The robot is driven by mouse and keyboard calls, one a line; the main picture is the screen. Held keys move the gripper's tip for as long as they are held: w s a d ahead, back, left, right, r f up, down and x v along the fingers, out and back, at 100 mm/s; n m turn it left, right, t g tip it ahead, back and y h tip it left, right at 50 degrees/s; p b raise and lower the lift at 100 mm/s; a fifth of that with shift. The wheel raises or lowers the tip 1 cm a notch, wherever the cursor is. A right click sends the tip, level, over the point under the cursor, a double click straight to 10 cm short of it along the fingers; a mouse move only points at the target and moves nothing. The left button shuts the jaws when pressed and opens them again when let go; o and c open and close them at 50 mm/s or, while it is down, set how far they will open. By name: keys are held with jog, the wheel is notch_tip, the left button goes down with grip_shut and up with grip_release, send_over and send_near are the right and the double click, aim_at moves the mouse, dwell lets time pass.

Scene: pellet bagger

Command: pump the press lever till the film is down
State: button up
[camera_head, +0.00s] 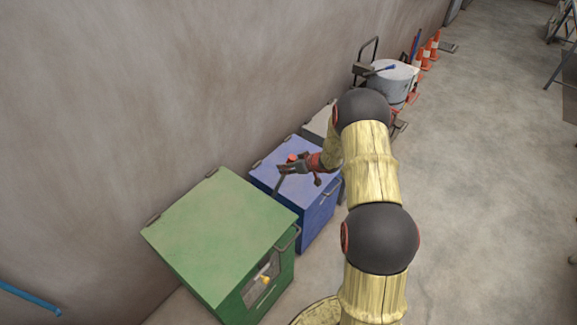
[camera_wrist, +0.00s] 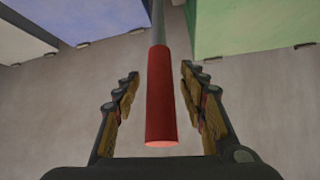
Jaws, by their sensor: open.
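The press lever shows in the wrist view as a grey rod ending in a red grip (camera_wrist: 160,105). The red end points towards the wrist camera. My gripper (camera_wrist: 159,80) is open, with one row of fingers on each side of the red grip and visible gaps on both sides. In the head view my gripper (camera_head: 284,170) is over the blue cabinet, near the green one. The lever is hard to tell from my gripper there. I cannot make out the film in either view.
A green cabinet (camera_head: 220,235) stands in front of the blue cabinet (camera_head: 322,185) along the wall, with a grey box (camera_head: 318,122) behind. Farther back are a light grey drum (camera_head: 392,82) and orange cones (camera_head: 427,55). Floor (camera_head: 480,170) to the right is clear.

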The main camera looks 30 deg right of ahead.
jog(key=v, duration=1.2)
